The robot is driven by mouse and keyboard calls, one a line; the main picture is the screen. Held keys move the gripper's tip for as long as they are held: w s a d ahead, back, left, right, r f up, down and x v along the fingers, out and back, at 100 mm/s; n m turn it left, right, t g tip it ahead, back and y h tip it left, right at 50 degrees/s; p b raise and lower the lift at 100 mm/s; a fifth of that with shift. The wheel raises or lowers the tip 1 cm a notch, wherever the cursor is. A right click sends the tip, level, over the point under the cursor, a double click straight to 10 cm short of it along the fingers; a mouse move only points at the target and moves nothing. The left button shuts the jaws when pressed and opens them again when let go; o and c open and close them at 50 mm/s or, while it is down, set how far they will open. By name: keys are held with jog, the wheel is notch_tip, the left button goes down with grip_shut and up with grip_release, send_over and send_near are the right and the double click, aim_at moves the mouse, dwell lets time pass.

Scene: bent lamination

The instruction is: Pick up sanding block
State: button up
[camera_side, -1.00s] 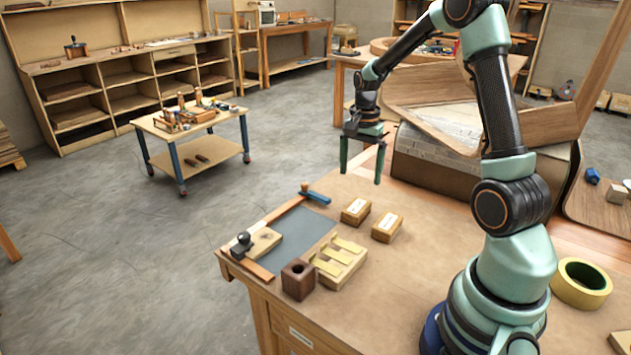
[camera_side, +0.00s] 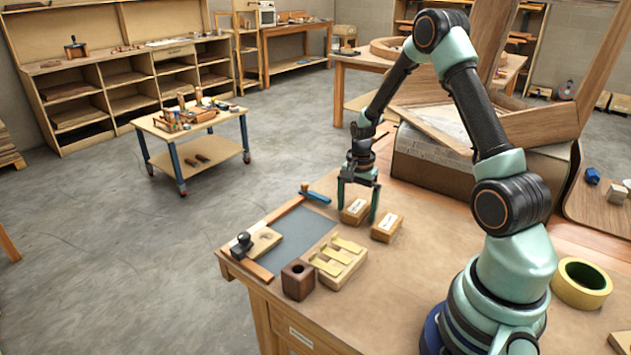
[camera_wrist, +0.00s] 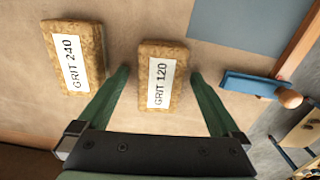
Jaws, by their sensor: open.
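Two cork-brown sanding blocks with white labels sit on the workbench. The block labelled GRIT 120 (camera_wrist: 160,80) lies between the fingers of my gripper (camera_wrist: 160,76) in the wrist view, with a gap on each side. In the side view, this block (camera_side: 354,212) is partly behind my gripper (camera_side: 358,211), whose fingers point down on either side of it, low over the bench. The block labelled GRIT 240 (camera_wrist: 73,60) lies left of the left finger; in the side view it is the nearer block (camera_side: 386,228). My gripper is open and empty.
A grey-blue mat (camera_side: 300,230) and a blue tool with a wooden knob (camera_side: 314,195) lie left of the blocks. A wooden holder with yellow strips (camera_side: 338,262) and a dark wooden cube with a hole (camera_side: 298,281) are in front. Yellow tape (camera_side: 581,284) lies right.

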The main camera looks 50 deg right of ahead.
aim_at(357, 206)
jog(key=c, duration=1.5)
jog(key=shift+o, duration=0.2)
notch_tip(357, 206, up, 20)
